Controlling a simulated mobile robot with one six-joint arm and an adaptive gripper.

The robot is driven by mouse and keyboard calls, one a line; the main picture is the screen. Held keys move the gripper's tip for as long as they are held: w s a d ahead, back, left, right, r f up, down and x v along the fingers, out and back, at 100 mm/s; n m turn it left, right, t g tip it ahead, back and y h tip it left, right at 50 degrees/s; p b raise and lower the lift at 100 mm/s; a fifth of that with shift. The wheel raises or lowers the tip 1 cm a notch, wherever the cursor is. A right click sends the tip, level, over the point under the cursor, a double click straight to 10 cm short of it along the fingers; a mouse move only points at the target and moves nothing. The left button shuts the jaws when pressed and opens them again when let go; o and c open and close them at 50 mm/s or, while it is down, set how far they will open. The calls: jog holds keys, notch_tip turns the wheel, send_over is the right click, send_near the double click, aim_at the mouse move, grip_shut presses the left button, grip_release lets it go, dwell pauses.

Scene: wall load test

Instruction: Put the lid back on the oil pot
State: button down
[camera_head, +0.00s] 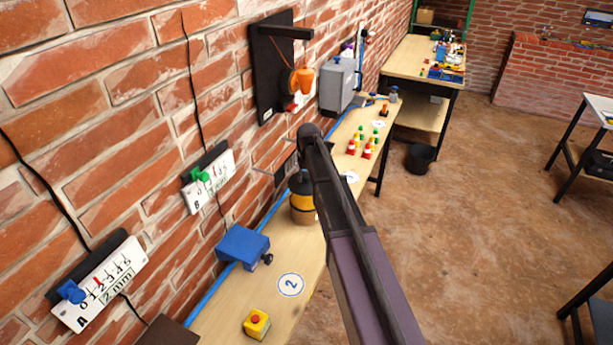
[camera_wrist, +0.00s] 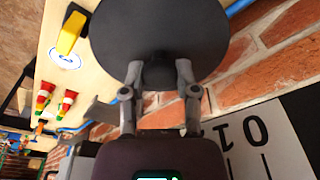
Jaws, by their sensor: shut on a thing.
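In the wrist view my gripper (camera_wrist: 157,85) is shut on the knob of a round black lid (camera_wrist: 155,30). The lid's broad disc faces away from me and covers whatever lies beyond it. In the head view a rounded pot with a yellow-orange band and brown body (camera_head: 303,203) stands on the bench, just left of my arm; it appears to be the oil pot. Its top is dark and partly covered by my arm. My fingers are not clear in the head view. I cannot tell whether the lid touches the pot.
The narrow bench (camera_head: 225,305) runs along the brick wall. It carries a blue box (camera_head: 242,246), a yellow button box (camera_head: 256,324) and several red-and-white cones (camera_head: 367,150). A gauge (camera_head: 210,183) and a black bracket (camera_head: 270,75) with an orange pot (camera_head: 302,81) are on the wall.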

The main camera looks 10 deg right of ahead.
jog(key=shift+f+b, duration=2.95)
jog(key=shift+f, duration=0.1)
jog(key=shift+f, duration=0.15)
dwell(0.5)
jog(key=shift+c, duration=1.4)
grip_release()
jog(key=shift+o, duration=1.4)
jog(key=shift+r, duration=0.2)
jog(key=shift+r+p, duration=3.3)
jog(key=shift+p, duration=0.05)
